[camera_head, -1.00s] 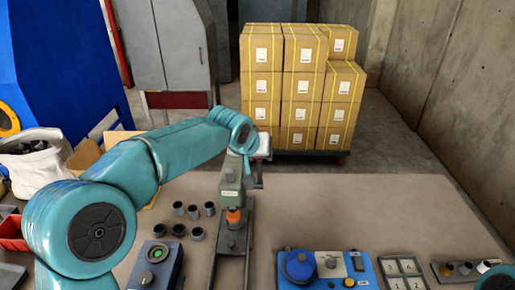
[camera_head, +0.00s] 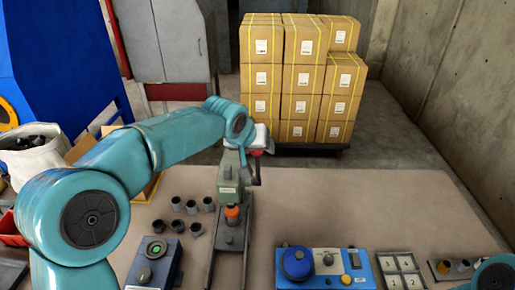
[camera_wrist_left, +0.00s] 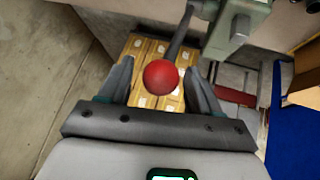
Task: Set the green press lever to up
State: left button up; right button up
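The green press (camera_head: 229,183) stands on the table in the middle of the head view, with an orange part (camera_head: 232,212) under its head. Its lever has a dark rod (camera_wrist_left: 180,32) and a red ball knob (camera_wrist_left: 161,77) in the left wrist view. The knob also shows as a small red patch (camera_head: 256,152) behind the press in the head view. My left gripper (camera_wrist_left: 160,84) is open, with one finger on each side of the knob and small gaps showing. In the head view, my left arm hides part of the gripper. My right gripper is out of view.
Several dark cups (camera_head: 191,207) and a control box with a green button (camera_head: 155,262) lie left of the press. A blue panel (camera_head: 325,268), a numbered tray (camera_head: 401,270) and a parts rack (camera_head: 455,268) are to the right. Stacked cartons (camera_head: 290,85) stand behind the table.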

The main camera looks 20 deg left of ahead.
pick_arm(q)
jog(key=shift+s+f, duration=0.1)
jog(key=shift+s+r, duration=0.15)
jog(key=shift+r, duration=0.05)
jog(key=b+v, duration=0.2)
jog(key=v, duration=1.4)
jog(key=shift+b, duration=0.4)
jog(key=shift+f, duration=0.1)
